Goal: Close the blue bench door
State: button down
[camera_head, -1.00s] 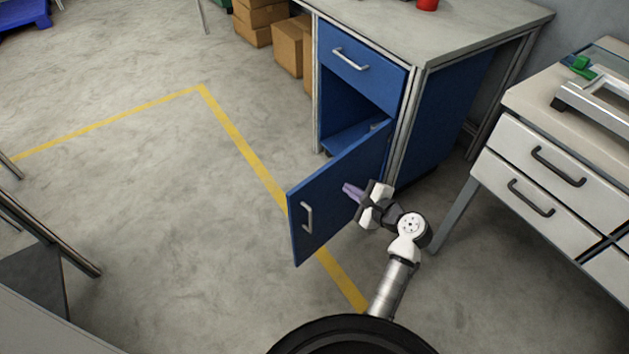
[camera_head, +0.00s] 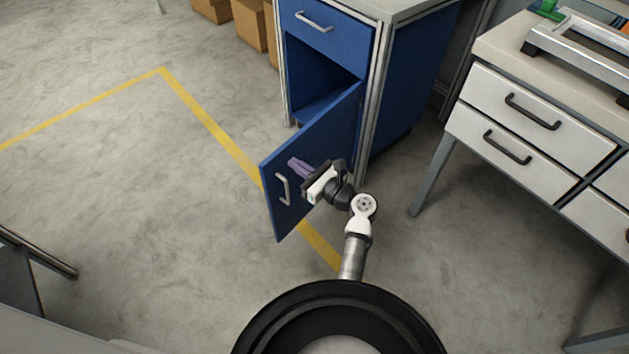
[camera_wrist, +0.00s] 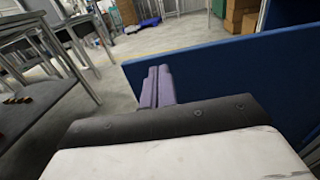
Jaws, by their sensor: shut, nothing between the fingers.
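The blue bench door (camera_head: 323,137) stands open, swung out from the blue cabinet under the bench. Its metal handle (camera_head: 284,189) is near the door's free edge. My gripper (camera_head: 296,165) is shut and empty, with its purple fingers in front of the door's outer face, up and right of the handle. I cannot tell whether the fingertips touch the door. In the wrist view the fingers (camera_wrist: 158,86) show beside the blue door panel (camera_wrist: 220,68). The cabinet opening (camera_head: 318,75) shows a dark interior.
A blue drawer (camera_head: 325,28) sits shut above the opening. A white drawer unit (camera_head: 535,120) stands at the right. Cardboard boxes (camera_head: 250,22) are behind the bench. The floor left of the door is clear, with a yellow line (camera_head: 215,130).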

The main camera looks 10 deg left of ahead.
aim_at(280, 153)
jog(key=shift+b+x, duration=0.6)
jog(key=shift+x, duration=1.25)
